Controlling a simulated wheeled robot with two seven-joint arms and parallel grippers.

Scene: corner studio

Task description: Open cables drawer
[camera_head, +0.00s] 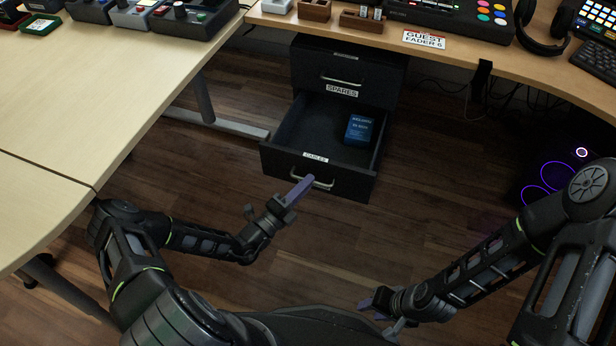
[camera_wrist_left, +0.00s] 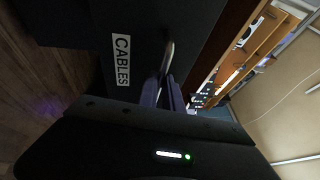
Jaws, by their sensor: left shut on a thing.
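The cables drawer (camera_head: 275,158) is the lower drawer of a black cabinet under the desk. It is pulled well out, and a blue box (camera_head: 359,130) lies inside it. Its front carries a CABLES label and a metal bar handle (camera_head: 325,184). My left gripper (camera_head: 303,187) is at the handle in the head view. In the left wrist view its two purple fingers (camera_wrist_left: 162,93) are shut on the handle (camera_wrist_left: 167,58), beside the CABLES label (camera_wrist_left: 122,60). My right gripper (camera_head: 376,302) is low in the head view, away from the cabinet; its jaw opening is unclear.
The upper drawer, labelled SPARES (camera_head: 342,90), is shut. A wooden desk (camera_head: 80,100) spans the left and the back, with a metal leg foot (camera_head: 235,128) left of the cabinet. A computer case with purple lights (camera_head: 560,175) stands at right. Floor before the drawer is clear.

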